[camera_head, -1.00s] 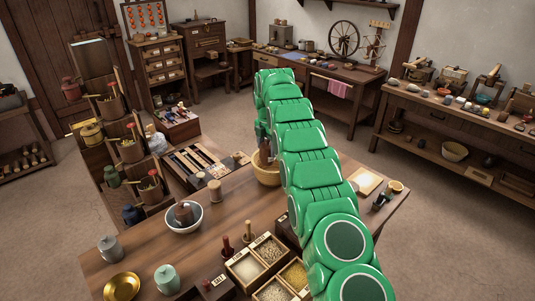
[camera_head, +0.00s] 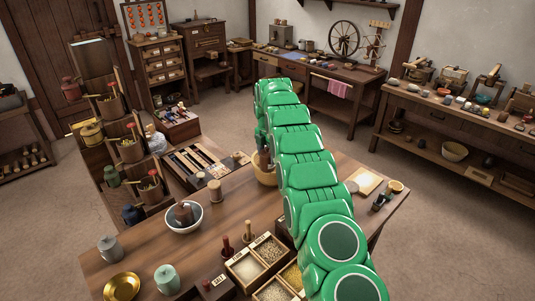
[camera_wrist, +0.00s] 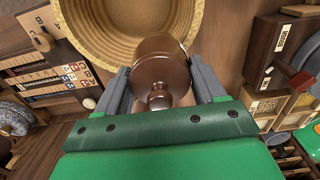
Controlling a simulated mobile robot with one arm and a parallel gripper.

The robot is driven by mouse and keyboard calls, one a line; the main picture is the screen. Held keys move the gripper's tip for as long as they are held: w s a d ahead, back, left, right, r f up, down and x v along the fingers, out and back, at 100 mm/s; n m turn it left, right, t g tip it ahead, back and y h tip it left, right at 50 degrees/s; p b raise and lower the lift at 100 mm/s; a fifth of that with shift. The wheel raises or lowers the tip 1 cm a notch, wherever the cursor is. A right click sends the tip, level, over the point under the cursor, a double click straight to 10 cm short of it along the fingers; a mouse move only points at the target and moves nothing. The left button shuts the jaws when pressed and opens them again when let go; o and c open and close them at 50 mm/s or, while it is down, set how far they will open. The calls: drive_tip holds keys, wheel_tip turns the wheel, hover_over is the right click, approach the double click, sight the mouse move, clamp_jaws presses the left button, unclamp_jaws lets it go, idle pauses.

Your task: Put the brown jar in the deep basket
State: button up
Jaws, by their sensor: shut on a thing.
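The brown jar (camera_wrist: 160,68) is glossy with a knobbed end and sits between the two grey fingers of my gripper (camera_wrist: 162,82) in the wrist view. My gripper is shut on it. The deep basket (camera_wrist: 85,42) is tan with ridged walls, and the jar overlaps its near rim and opening in that view. In the head view the jar (camera_head: 263,159) shows at the mouth of the basket (camera_head: 263,176), beside my green arm. The arm hides the basket's right part. I cannot tell whether the jar touches the basket.
On the same table are a white bowl (camera_head: 196,226) with a brown thing in it, a wooden pot (camera_head: 215,190), grain boxes (camera_head: 245,268), grey and green jars, and a brass dish (camera_head: 121,287). A tool tray (camera_head: 197,163) lies left of the basket. The table's middle left is fairly clear.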

drive_tip(key=o, duration=1.3)
drive_tip(key=shift+f, duration=0.1)
drive_tip(key=shift+r, duration=3.95)
